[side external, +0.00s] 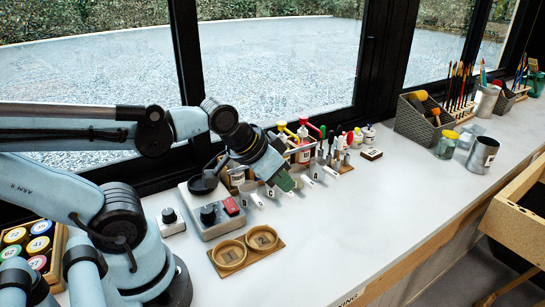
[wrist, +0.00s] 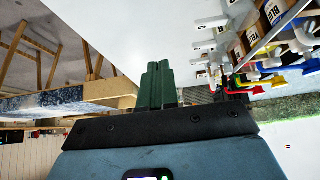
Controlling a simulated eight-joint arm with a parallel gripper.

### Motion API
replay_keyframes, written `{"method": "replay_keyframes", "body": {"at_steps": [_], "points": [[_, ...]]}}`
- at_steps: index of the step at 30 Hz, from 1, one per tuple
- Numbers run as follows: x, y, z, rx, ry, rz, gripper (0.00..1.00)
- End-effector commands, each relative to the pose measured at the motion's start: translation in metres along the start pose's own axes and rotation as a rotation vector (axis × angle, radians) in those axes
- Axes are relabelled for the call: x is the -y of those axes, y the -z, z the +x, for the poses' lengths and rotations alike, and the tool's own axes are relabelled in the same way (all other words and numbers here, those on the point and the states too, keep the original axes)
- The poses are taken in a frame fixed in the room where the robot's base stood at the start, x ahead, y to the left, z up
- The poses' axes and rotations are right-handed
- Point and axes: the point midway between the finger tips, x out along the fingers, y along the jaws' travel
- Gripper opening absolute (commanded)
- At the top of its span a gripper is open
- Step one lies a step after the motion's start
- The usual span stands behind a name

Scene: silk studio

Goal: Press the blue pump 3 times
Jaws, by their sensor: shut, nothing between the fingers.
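In the side view the blue pump is not clearly visible; my wrist covers part of the row. My gripper (side external: 286,182) is tilted downward in front of the row, above the white counter. Its green fingers (wrist: 158,82) are together and empty, apart from the bottles in the wrist view.
A red pump bottle (side external: 303,133) and a yellow pump head (side external: 282,126) stand in the row. A control box (side external: 212,213) and two round wooden dishes marked 1 and 2 (side external: 245,250) lie nearer the front. The counter to the right (side external: 380,190) is clear.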

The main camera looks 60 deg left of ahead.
Motion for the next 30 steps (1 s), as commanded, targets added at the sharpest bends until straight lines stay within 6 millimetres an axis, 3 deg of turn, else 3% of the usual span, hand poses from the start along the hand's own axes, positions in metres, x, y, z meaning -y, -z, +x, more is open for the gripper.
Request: {"method": "replay_keyframes", "body": {"at_steps": [17, 23, 30], "points": [[0.004, 0.004, -0.001, 0.011, 0.007, 0.000, 0.00], [0.033, 0.032, -0.008, 0.111, 0.051, 0.008, 0.00], [0.094, 0.071, -0.013, 0.301, 0.085, 0.018, 0.00]]}}
